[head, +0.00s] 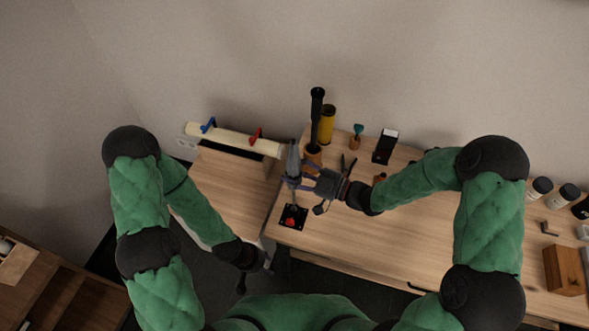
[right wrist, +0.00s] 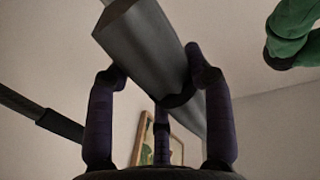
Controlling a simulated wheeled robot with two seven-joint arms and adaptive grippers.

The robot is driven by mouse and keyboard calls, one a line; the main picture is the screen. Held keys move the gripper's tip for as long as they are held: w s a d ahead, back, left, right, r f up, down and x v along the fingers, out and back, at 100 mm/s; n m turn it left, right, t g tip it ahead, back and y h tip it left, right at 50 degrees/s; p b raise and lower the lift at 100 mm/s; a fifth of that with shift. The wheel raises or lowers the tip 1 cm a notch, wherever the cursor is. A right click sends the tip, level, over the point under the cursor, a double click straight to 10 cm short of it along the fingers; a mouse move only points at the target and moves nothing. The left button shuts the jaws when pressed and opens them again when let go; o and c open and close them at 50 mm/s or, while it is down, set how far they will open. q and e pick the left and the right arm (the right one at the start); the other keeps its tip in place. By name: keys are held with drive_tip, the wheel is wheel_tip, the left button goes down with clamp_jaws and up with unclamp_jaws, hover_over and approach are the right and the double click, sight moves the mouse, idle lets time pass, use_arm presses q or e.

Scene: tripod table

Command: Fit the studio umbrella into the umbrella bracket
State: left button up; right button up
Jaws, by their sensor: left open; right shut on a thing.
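The studio umbrella (head: 293,160) is a grey folded shape, roughly upright in the head view. My right gripper (head: 302,182) is shut around it. In the right wrist view the grey umbrella (right wrist: 150,45) runs between my right gripper's fingers (right wrist: 158,82). A black square plate with a red part (head: 292,217), which looks like the umbrella bracket, is at the table's left front corner, just below the umbrella in the picture. I cannot tell whether the umbrella's lower end touches it. My left gripper (head: 256,271) is open and empty, low in front of the table edge.
The wooden table (head: 350,235) has a yellow cylinder (head: 327,124), a tall black object (head: 317,108) and a black-and-white box (head: 386,146) at the back. A cream roll (head: 228,138) with blue and red clamps lies left. A wooden block (head: 566,270) stands right. The front middle is clear.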

drive_tip(key=shift+f+b, duration=0.6)
drive_tip(key=shift+f, duration=0.45)
idle(1.2)
wheel_tip(320, 180, down, 6)
drive_tip(key=b, duration=0.6)
drive_tip(key=shift+f, duration=0.25)
idle(2.2)
drive_tip(key=o, duration=1.3)
drive_tip(key=v, duration=1.2)
